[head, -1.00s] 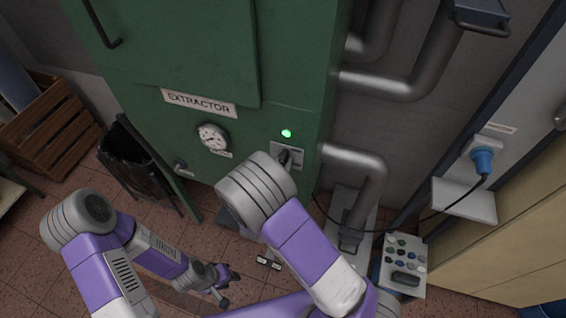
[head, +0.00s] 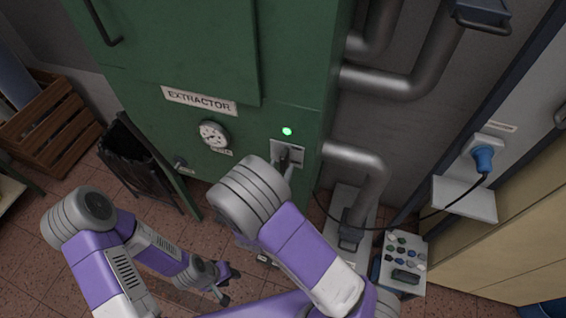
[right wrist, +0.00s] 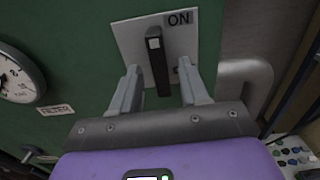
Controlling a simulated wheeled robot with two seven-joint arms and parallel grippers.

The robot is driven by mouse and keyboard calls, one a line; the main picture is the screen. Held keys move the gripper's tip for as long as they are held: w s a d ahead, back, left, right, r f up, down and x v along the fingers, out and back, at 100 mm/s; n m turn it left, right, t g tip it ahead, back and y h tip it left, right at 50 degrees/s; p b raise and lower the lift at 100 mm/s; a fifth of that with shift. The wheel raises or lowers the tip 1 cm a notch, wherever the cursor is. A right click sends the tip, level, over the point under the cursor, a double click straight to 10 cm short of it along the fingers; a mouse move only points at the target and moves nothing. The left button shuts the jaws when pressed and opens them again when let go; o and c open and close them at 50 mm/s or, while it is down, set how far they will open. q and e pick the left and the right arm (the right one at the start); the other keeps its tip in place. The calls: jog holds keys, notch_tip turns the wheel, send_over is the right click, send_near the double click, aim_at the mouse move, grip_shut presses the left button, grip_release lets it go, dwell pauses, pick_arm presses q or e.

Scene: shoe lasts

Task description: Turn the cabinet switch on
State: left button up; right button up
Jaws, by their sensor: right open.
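The green cabinet (head: 200,55), labelled EXTRACTOR, carries a switch on a pale plate (head: 298,148). In the right wrist view the black switch lever (right wrist: 158,65) stands out from the plate (right wrist: 133,36), with an ON label (right wrist: 180,18) at upper right. My right gripper (right wrist: 162,84) is open, one finger on each side of the lever; contact cannot be told. In the head view this gripper (head: 288,166) is at the switch, partly hidden by my right arm. A green lamp (head: 287,131) above the switch is lit. My left gripper (head: 224,284) is open and empty, low over the floor.
A round gauge (head: 214,135) is left of the switch. Grey pipes (head: 365,160) run from the cabinet's right side. A blue plug (head: 484,157) with a black cable and a button panel (head: 404,262) are further right. A dark bin (head: 135,155) and wooden crate (head: 45,125) stand left.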

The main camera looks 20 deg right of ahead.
jog(key=v, duration=0.4)
jog(key=shift+s+a, duration=0.15)
jog(key=shift+s, duration=0.1)
jog(key=s+d+f+m+g, duration=0.9)
jog(key=s+d+f+g, duration=0.1)
jog(key=s+f+g, duration=0.45)
jog(key=s+a+f+m+g+y, duration=0.6)
jog(key=s+a+f+m+y, duration=0.2)
jog(key=a+m+y, duration=0.3)
jog(key=w+f+m+t+y, duration=0.2)
jog(key=w+m+t, duration=0.4)
jog(key=m, duration=0.6)
jog(key=shift+w+d+y, duration=0.45)
jog(key=shift+w+y, duration=0.05)
jog(key=shift+y, duration=0.1)
